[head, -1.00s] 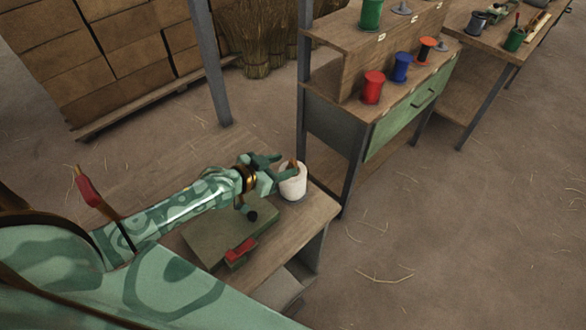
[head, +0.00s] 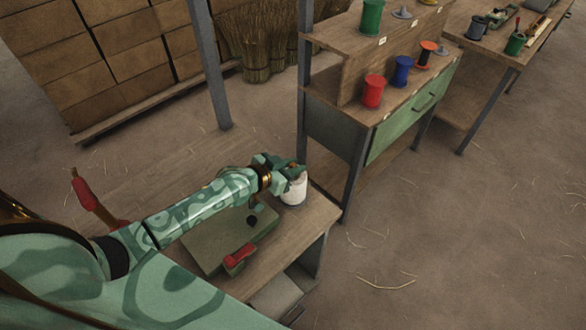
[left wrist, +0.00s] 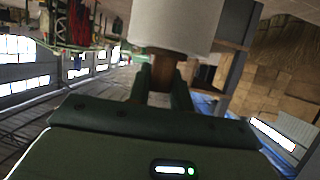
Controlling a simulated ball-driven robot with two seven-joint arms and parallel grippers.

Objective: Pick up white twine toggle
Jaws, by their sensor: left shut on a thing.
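The white twine spool (head: 293,190) stands at the far right corner of the near wooden bench in the head view. A brownish wooden piece, apparently its toggle (left wrist: 163,75), shows between the fingers in the left wrist view, just beside the white spool (left wrist: 175,25). My left gripper (head: 295,172) is at the top of the spool and shut on the toggle. The fingers hide most of the toggle in the head view. My right gripper is not in view.
A green board (head: 215,245) with a red-handled tool (head: 239,256) lies on the near bench (head: 318,218). A shelf unit with a red spool (head: 373,92), a blue spool (head: 403,71) and a green spool (head: 371,17) stands behind. A metal post (head: 305,90) rises close to the gripper.

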